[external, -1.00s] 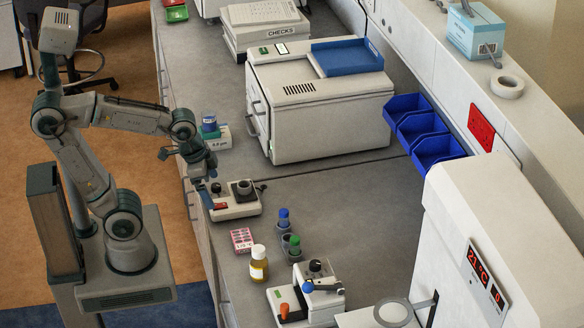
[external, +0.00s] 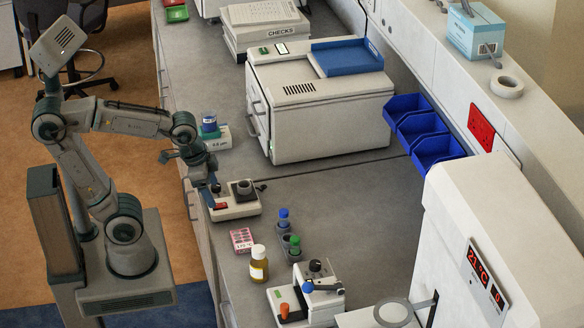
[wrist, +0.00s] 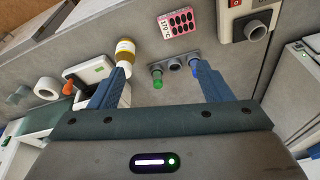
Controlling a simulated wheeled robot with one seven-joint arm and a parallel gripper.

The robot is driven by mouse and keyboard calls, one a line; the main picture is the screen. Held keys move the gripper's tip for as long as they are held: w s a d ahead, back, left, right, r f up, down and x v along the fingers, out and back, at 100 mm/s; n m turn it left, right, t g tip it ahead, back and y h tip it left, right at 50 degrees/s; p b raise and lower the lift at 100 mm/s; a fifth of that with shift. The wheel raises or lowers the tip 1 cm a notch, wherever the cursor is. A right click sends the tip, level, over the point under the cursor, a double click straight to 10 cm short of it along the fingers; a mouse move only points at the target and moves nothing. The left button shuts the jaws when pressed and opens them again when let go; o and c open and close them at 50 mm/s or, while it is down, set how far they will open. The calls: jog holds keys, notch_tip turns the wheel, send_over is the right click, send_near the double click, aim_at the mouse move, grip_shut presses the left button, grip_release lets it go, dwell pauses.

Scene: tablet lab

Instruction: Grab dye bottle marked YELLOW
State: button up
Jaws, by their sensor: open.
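A squat amber bottle with a pale cap and white label (external: 259,264) stands upright on the bench; I cannot read its label. It also shows in the wrist view (wrist: 126,50), close to the left finger in the picture. A grey three-well rack (external: 282,241) holds a blue-capped bottle (external: 284,219) and a green-capped bottle (external: 295,246). The middle well looks empty in the wrist view (wrist: 175,65). My gripper (external: 210,195) is open and empty, beside the small switch-box device; in the wrist view its blue fingers (wrist: 162,77) spread apart.
A pink pill-like pack (external: 241,240) lies behind the amber bottle. A white device with an orange knob (external: 305,298) is at the front. Bare bench (external: 345,215) lies right of the rack.

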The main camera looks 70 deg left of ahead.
aim_at(258, 261)
jog(key=w+d+f+m+g+b, duration=0.1)
jog(key=w+d+m, duration=0.2)
jog(key=m, duration=0.1)
jog(key=w+d+f+m+g+b, duration=0.1)
jog(key=w+d+f+m+b, duration=0.1)
jog(key=w+d+m, duration=0.1)
jog(key=w+d+f+m+g+b, duration=0.1)
jog(key=w+d+f+m, duration=0.1)
jog(key=d+m, duration=0.3)
jog(key=shift+w+d+m, duration=0.25)
jog(key=shift+w+m, duration=0.25)
jog(key=shift+w, duration=0.15)
notch_tip(258, 261, down, 7)
jog(key=shift+f, duration=0.1)
jog(key=shift+w+a+f+p, duration=0.15)
jog(key=shift+f+p, duration=0.1)
jog(key=shift+f, duration=1.3)
jog(key=shift+w+a+f+p, duration=0.1)
jog(key=shift+w+f+p, duration=0.1)
jog(key=shift+f, duration=1.35)
jog(key=c, duration=1.2)
